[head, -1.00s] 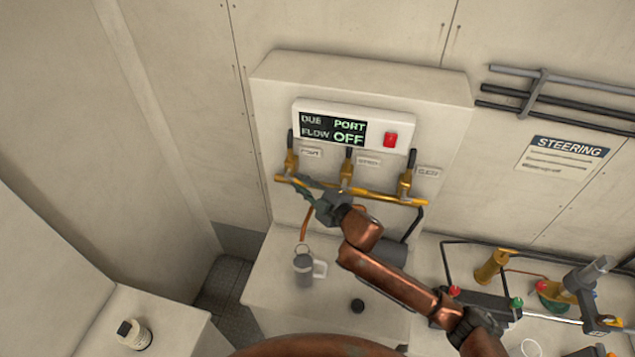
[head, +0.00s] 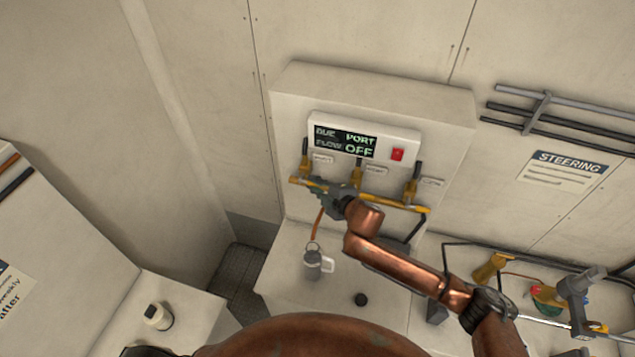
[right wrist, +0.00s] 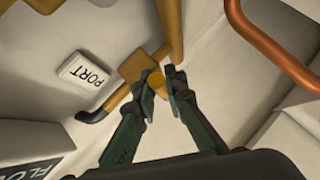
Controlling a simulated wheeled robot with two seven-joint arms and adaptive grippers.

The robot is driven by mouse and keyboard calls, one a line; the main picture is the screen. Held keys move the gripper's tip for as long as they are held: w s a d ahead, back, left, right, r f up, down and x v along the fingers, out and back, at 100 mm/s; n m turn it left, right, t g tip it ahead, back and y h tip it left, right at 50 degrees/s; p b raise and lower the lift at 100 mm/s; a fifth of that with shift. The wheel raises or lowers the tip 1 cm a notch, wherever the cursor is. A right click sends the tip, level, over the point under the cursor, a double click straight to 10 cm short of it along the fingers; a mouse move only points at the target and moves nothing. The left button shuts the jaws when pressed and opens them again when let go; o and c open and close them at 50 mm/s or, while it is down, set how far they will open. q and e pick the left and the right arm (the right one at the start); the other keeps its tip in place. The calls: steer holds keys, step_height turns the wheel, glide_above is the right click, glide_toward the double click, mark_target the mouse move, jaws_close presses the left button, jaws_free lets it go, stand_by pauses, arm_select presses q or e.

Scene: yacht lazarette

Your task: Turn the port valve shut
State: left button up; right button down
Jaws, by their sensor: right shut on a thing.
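The port valve (head: 304,163) is the leftmost of three brass valves on the panel. Its black lever stands up in the head view, and the right wrist view shows the brass valve body (right wrist: 139,67) beside a PORT label (right wrist: 84,76). My right gripper (head: 313,184) is at this valve's lower end. In the right wrist view its green fingers (right wrist: 159,84) are shut on a brass part of the valve, and the exact grip is partly hidden. The display (head: 345,142) reads DUE PORT, FLOW OFF. My left gripper is not in view.
The middle valve (head: 357,174) and right valve (head: 411,190) stand close by on the same brass pipe. A red switch (head: 397,154) is on the display box.

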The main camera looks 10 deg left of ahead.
steer(key=c, duration=2)
jaws_free()
steer(key=shift+o, duration=0.2)
steer(key=v, duration=1.2)
steer(key=shift+r, duration=0.1)
